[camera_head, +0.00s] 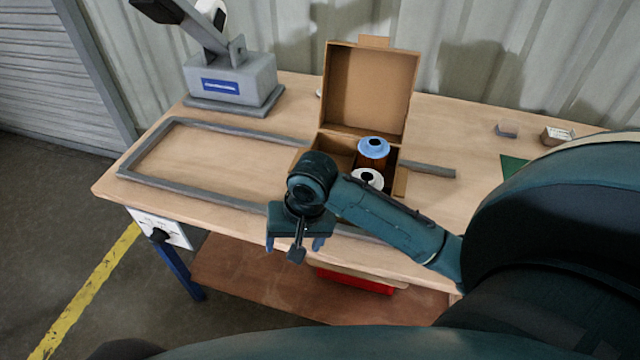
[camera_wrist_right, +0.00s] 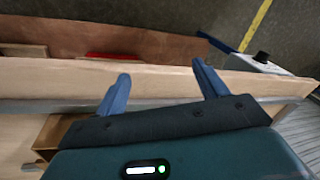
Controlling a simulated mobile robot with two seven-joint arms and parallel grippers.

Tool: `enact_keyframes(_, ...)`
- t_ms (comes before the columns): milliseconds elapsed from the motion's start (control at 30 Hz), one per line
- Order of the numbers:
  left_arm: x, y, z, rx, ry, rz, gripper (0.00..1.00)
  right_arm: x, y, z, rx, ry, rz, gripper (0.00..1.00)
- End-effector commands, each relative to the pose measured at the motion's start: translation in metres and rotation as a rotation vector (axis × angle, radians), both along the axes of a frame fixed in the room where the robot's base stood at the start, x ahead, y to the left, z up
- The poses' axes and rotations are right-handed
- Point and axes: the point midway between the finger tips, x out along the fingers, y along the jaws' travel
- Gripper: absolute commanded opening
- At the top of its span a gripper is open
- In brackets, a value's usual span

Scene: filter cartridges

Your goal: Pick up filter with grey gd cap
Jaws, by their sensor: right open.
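An open cardboard box (camera_head: 367,85) stands on the workbench with its lid up. In it is a filter with a pale white or light grey cap (camera_head: 358,183), partly hidden behind my right arm; I cannot read any marking on it. Behind it is a filter with a blue cap (camera_head: 373,146). My right gripper (camera_head: 295,245) is open and empty at the bench's front edge, left of and nearer than the box. In the right wrist view its blue fingers (camera_wrist_right: 164,86) are spread, with the bench edge and floor beyond. My left gripper is not in view.
A grey rectangular frame (camera_head: 150,180) lies on the bench (camera_head: 220,165) left of the box, its inside clear. A grey device (camera_head: 230,80) stands at the back left. Small blocks (camera_head: 557,136) and a green sheet (camera_head: 512,167) lie to the right. A red item (camera_head: 355,281) is below.

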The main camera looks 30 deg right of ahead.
Motion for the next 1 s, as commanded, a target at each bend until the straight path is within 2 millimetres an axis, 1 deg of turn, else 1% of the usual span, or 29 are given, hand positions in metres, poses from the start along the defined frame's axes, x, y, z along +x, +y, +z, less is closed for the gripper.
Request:
enact_keyframes(33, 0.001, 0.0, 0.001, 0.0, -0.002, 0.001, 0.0, 0.024, -0.015, 0.013, -0.021, 0.024, -0.108, 0.72)
enact_keyframes(100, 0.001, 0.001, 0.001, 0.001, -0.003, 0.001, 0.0, 0.046, -0.035, 0.029, -0.036, 0.074, -0.28, 0.72)
enact_keyframes(167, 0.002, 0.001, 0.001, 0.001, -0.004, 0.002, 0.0, 0.063, -0.054, 0.046, -0.048, 0.11, -0.435, 0.72)
enact_keyframes(200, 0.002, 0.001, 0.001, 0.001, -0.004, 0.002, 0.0, 0.073, -0.066, 0.057, -0.055, 0.129, -0.538, 0.72)
enact_keyframes(300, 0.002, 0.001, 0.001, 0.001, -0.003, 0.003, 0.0, 0.091, -0.094, 0.086, -0.06, 0.168, -0.772, 0.72)
enact_keyframes(400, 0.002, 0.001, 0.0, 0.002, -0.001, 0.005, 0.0, 0.102, -0.116, 0.111, -0.058, 0.193, -0.952, 0.72)
enact_keyframes(500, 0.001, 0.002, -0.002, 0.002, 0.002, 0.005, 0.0, 0.107, -0.128, 0.125, -0.05, 0.209, -1.064, 0.72)
enact_keyframes(567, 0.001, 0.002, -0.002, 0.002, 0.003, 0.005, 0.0, 0.108, -0.132, 0.128, -0.049, 0.214, -1.1, 0.72)
enact_keyframes(667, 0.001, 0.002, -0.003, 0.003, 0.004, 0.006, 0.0, 0.108, -0.133, 0.119, -0.049, 0.222, -1.122, 0.72)
enact_keyframes(900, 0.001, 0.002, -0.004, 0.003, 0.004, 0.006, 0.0, 0.108, -0.133, 0.073, -0.048, 0.22, -1.119, 0.72)
enact_keyframes(1000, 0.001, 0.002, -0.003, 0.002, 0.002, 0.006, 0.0, 0.108, -0.132, 0.06, -0.047, 0.22, -1.118, 0.72)
